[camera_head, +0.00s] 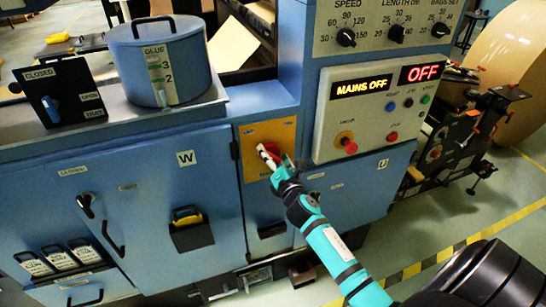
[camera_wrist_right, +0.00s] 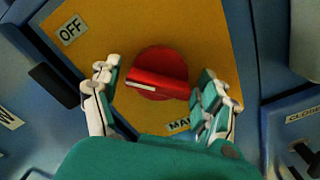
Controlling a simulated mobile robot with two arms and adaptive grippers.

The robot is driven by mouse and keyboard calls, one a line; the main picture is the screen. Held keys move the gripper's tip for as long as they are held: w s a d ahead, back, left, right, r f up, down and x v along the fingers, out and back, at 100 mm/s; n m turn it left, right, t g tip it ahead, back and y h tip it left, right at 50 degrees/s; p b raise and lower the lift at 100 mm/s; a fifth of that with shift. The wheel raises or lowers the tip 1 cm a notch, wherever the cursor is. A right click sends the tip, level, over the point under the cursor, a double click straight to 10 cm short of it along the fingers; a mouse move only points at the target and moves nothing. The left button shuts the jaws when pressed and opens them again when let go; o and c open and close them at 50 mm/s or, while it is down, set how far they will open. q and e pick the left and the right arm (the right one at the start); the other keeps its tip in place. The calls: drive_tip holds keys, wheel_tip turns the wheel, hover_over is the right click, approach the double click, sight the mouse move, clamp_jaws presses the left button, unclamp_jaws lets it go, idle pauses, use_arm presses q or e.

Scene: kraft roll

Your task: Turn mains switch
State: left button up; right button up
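The mains switch is a round red knob with a raised grip bar (camera_wrist_right: 160,75) on a yellow plate (camera_wrist_right: 200,30). The bar lies nearly level in the right wrist view, its white mark at the left end. An "OFF" label (camera_wrist_right: 72,30) is at the plate's upper left; a partly hidden label is below the knob. My right gripper (camera_wrist_right: 158,82) is open, with fingers on both sides of the knob; contact is unclear. In the head view my right gripper (camera_head: 272,158) covers much of the red knob. My left gripper is not in view.
The "MAINS OFF" display (camera_head: 362,88) and "OFF" display (camera_head: 423,72) are lit on a light panel with a red push button (camera_head: 350,147). A blue glue pot (camera_head: 160,60) stands on the ledge at left. A large kraft roll (camera_head: 510,60) is at right.

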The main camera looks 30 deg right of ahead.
drive_tip(key=c, duration=0.9)
drive_tip(key=m, duration=0.4)
drive_tip(key=shift+m, duration=0.3)
drive_tip(key=m, duration=0.4)
drive_tip(key=shift+f+m, duration=0.1)
drive_tip(key=shift+m, duration=0.2)
drive_tip(key=m, duration=0.4)
drive_tip(key=shift+m, duration=0.3)
drive_tip(key=shift+f+m+p, duration=0.1)
drive_tip(key=shift+m+p, duration=0.2)
drive_tip(key=shift+m, duration=1.7)
